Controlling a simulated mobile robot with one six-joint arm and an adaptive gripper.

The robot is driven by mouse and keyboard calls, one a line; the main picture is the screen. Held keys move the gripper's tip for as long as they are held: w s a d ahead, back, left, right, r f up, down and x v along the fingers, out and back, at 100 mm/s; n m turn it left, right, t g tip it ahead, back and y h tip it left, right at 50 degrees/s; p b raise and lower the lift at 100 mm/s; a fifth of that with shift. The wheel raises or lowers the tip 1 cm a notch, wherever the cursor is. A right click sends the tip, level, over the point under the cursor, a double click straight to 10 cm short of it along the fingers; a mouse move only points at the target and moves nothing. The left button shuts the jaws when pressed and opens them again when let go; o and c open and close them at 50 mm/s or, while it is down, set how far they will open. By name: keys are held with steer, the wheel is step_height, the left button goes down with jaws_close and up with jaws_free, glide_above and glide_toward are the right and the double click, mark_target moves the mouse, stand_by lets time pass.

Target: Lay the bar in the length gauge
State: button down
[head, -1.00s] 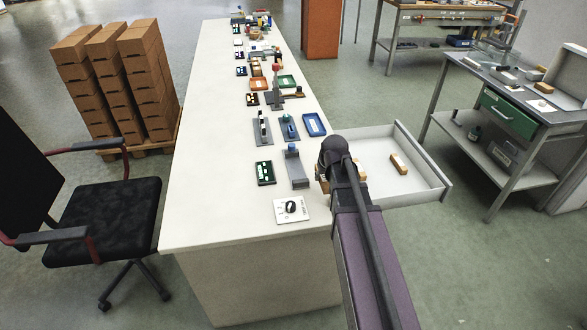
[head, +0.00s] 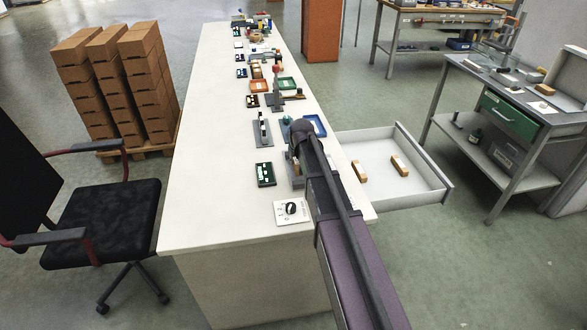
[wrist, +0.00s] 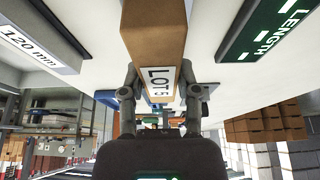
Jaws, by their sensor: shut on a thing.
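A brown wooden bar (wrist: 153,38) with a white label reading LOT and a partly covered figure is held between the two fingers of my gripper (wrist: 162,92), which is shut on it. In the wrist view a grey piece (wrist: 62,58) marked 120 mm, apparently the length gauge, lies to the left of the bar, apart from it. In the head view my arm covers most of the gauge and nearly all of the gripper. A dark green board (wrist: 268,30) marked LENGTH lies to the right in the wrist view; it also shows in the head view (head: 265,174).
An open drawer (head: 437,185) at the table's right side holds two wooden bars (head: 399,165). A white plate with a black knob (head: 291,208) lies near the front. Several fixtures and trays line the table beyond. The table's left strip is clear.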

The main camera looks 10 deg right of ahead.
steer(key=shift+f+b, duration=1.75)
steer(key=shift+b, duration=0.05)
steer(key=shift+f, duration=0.15)
steer(key=shift+c, duration=1.7)
jaws_free()
steer(key=p+v, duration=1.1)
steer(key=v, duration=0.1)
steer(key=shift+r, duration=0.25)
